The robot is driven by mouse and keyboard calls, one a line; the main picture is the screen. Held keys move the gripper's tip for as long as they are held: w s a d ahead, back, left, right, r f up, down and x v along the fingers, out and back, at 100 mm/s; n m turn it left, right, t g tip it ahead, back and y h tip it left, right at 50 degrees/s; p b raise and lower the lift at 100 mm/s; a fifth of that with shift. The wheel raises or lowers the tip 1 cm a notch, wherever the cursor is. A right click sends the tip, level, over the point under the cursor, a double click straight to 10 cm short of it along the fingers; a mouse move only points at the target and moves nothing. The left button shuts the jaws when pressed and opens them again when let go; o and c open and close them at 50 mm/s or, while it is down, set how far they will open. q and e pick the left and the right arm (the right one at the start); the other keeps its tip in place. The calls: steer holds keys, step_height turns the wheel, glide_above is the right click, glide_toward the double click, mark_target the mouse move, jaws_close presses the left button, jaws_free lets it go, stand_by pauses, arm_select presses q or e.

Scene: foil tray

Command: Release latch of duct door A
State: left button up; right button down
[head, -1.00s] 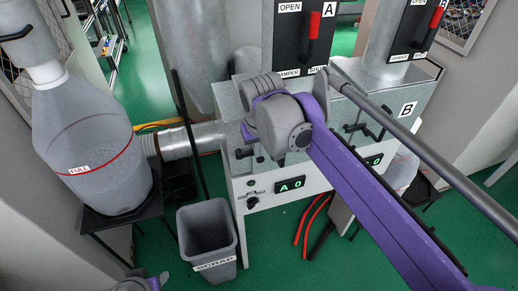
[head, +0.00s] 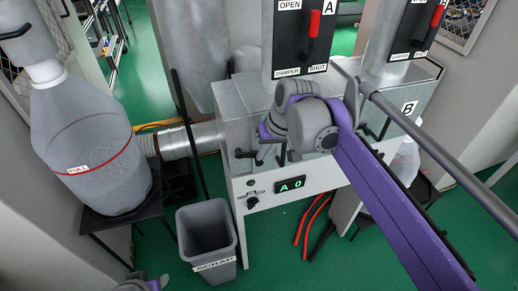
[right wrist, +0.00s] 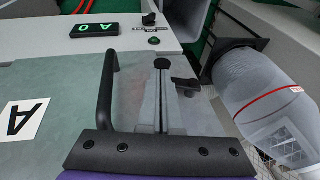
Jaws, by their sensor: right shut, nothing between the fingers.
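Duct door A is the grey metal panel (right wrist: 50,85) with an "A" label in the right wrist view, and it looks closed. Its black bar handle (right wrist: 108,90) stands left of my fingers there. A small black latch (right wrist: 185,84) sits just right of the fingertips; it also shows at the box's left end in the head view (head: 243,153). My right gripper (right wrist: 162,66) is shut and empty, between handle and latch. I cannot tell whether it touches the latch. In the head view my right gripper (head: 262,153) is partly hidden by its wrist. My left gripper is out of view.
A green display (head: 290,184) reads "A 0" below the door. A scrap bin (head: 207,237) stands on the floor in front. A full collection bag (head: 84,150) is at left, joined by a metal duct (head: 190,140). Damper panel A (head: 301,38) rises behind.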

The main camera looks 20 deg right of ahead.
steer(key=shift+d+f+b, duration=0.2)
steer(key=shift+f+b, duration=0.1)
steer(key=shift+f, duration=1.4)
steer(key=v, duration=1)
steer(key=shift+r, duration=0.4)
steer(key=shift+s+f, duration=0.1)
steer(key=shift+s, duration=0.1)
